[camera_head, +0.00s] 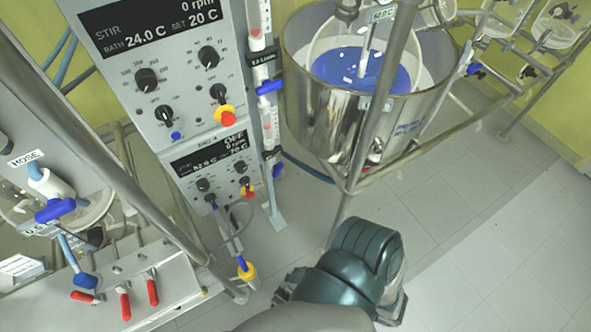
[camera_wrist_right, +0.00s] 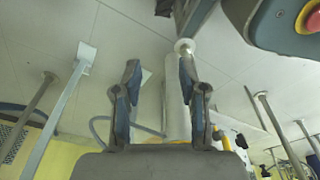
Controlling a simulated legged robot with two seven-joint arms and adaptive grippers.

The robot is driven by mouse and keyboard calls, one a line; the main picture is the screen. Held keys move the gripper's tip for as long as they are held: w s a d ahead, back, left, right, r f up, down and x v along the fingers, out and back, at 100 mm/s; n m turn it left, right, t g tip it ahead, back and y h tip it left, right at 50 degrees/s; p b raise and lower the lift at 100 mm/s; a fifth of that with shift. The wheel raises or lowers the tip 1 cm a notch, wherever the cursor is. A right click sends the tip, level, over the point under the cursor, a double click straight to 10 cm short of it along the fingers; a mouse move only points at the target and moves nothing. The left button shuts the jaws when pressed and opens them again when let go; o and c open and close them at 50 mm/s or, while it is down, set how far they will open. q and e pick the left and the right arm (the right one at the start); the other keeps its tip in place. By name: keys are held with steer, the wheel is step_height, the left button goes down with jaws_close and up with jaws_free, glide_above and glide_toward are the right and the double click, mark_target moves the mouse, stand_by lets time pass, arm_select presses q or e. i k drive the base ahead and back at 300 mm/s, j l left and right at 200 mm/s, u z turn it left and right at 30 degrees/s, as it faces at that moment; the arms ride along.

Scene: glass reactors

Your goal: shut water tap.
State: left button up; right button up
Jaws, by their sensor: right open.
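No label in view names a water tap. A blue tap handle (camera_head: 55,210) sits on a pale fitting below a HOSE sign at the left of the head view. Another blue handle (camera_head: 270,87) is on a clear vertical tube beside the control panel, and a further blue handle (camera_head: 277,170) is lower on that tube line. My right gripper (camera_wrist_right: 158,75) is open in the wrist view, its two fingers apart. A pale post shows beyond and between them; I cannot tell how far off it is. My left gripper is not in view.
A grey control panel (camera_head: 160,102) with dials stands upper left. A steel vessel with blue liquid (camera_head: 356,70) stands on a pipe frame (camera_head: 352,183) at centre. Red-handled valves (camera_head: 125,305) sit on a panel lower left. The tiled floor (camera_head: 500,230) at right is clear.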

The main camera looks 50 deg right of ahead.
mark_target(276, 169)
steer(key=z, duration=1.6)
steer(key=i+l, duration=0.1)
steer(key=l, duration=0.35)
steer(key=l+z, duration=0.15)
steer(key=l, duration=0.35)
steer(key=i+l, duration=0.15)
steer(key=l, duration=0.3)
steer(key=z, duration=0.05)
